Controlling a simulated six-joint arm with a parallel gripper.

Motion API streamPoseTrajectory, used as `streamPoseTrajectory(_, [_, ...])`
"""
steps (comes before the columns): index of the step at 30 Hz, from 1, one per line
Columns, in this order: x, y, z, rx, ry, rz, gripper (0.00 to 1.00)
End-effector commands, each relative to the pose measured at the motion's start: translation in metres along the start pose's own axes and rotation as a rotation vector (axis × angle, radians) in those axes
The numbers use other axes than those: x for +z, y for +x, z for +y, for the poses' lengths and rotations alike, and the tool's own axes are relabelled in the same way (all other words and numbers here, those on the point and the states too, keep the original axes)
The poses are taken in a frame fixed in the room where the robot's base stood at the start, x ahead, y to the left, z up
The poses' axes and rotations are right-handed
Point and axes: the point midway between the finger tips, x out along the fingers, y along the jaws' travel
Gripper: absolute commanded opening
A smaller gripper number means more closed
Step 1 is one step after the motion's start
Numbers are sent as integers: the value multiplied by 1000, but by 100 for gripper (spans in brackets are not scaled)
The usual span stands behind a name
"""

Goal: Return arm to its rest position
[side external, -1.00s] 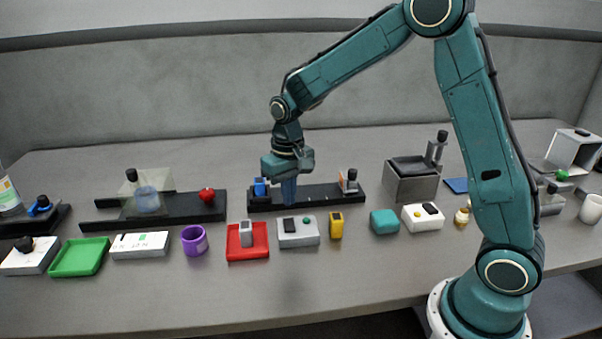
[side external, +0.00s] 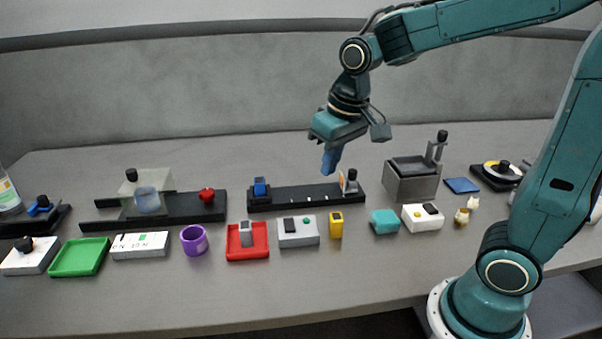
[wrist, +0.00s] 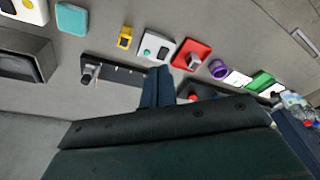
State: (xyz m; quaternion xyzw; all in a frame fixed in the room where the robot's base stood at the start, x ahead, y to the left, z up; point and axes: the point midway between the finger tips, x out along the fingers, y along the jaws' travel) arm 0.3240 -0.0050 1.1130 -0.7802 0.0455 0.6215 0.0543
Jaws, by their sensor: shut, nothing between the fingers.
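My gripper (side external: 331,160) is in the side view, raised above the back of the table with its blue fingers pointing down. The fingers are together with nothing between them. In the wrist view the blue fingers (wrist: 158,88) show at the middle, side by side. Below the gripper stands a long black rail fixture (side external: 300,197) with a blue block at its left end and a grey and orange part at its right end. The gripper is clear of the fixture. My arm reaches in from the right.
A grey open box (side external: 412,188) with an upright post stands right of the rail. In front lie a red tray (side external: 262,250), a grey button box (side external: 298,238), a yellow device (side external: 336,225) and a purple cup (side external: 194,240). The front strip of table is clear.

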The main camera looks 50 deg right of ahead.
Motion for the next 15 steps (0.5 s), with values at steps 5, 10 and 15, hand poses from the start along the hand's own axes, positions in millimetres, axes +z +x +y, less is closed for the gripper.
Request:
streamPoseTrajectory(5, [28, -25, 2, -8, -30, 61, 0])
streamPoseTrajectory(10, [55, -42, 5, -13, -58, 114, 0])
streamPoseTrajectory(15, [82, -54, 8, -18, -87, 167, 0])
